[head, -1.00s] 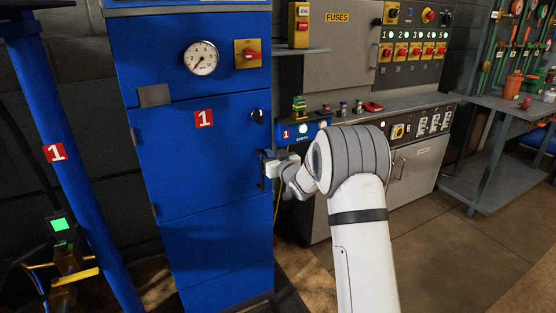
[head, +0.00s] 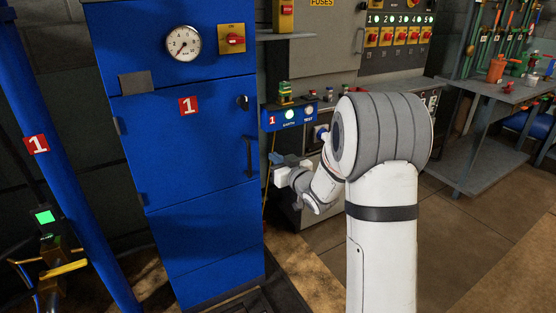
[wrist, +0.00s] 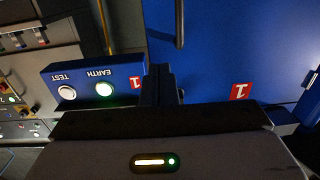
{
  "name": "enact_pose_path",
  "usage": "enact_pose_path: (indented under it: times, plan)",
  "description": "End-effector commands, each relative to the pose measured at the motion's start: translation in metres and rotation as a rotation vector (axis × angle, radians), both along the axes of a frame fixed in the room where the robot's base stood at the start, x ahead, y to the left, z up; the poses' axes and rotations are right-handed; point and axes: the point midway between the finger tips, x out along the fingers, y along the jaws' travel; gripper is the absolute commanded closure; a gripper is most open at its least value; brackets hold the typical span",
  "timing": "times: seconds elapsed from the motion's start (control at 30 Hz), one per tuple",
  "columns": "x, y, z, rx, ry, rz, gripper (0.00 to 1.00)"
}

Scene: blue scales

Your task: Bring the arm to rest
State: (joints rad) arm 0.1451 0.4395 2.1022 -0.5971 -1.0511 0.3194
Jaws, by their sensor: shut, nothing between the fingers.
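My white arm rises in the right half of the head view and bends back toward the blue cabinet. My gripper (head: 275,160) is beside the cabinet's right edge, apart from the dark door handle (head: 249,156). In the wrist view my gripper (wrist: 163,72) shows dark fingers close together with nothing seen between them. The handle (wrist: 179,22) stands above and right of the fingers there. The blue cabinet (head: 200,225) has its door closed, with a red label 1 on it.
A blue box with EARTH and TEST lights (head: 295,117) is just behind my gripper; it also shows in the wrist view (wrist: 135,70). A fuse panel (head: 400,50) stands behind my arm. A grey bench (head: 480,100) is at right. A blue post (head: 60,190) is at left.

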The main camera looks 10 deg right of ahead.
Motion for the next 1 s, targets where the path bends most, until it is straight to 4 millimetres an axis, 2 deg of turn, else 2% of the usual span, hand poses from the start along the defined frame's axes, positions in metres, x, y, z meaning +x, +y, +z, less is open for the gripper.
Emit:
enact_pose_path:
  times: [0.17,0.33,0.47,0.57,0.77,1.0]
  plan:
    - [-0.01,-0.004,0.012,-0.018,0.022,-0.023,1.0]
    - [-0.028,-0.016,0.052,-0.09,0.144,-0.126,1.0]
    - [-0.057,-0.027,0.082,-0.149,0.293,-0.225,1.0]
    - [-0.086,-0.035,0.102,-0.183,0.415,-0.289,1.0]
    - [-0.161,-0.042,0.136,-0.227,0.674,-0.375,1.0]
    - [-0.272,-0.033,0.173,-0.243,1.004,-0.391,1.0]
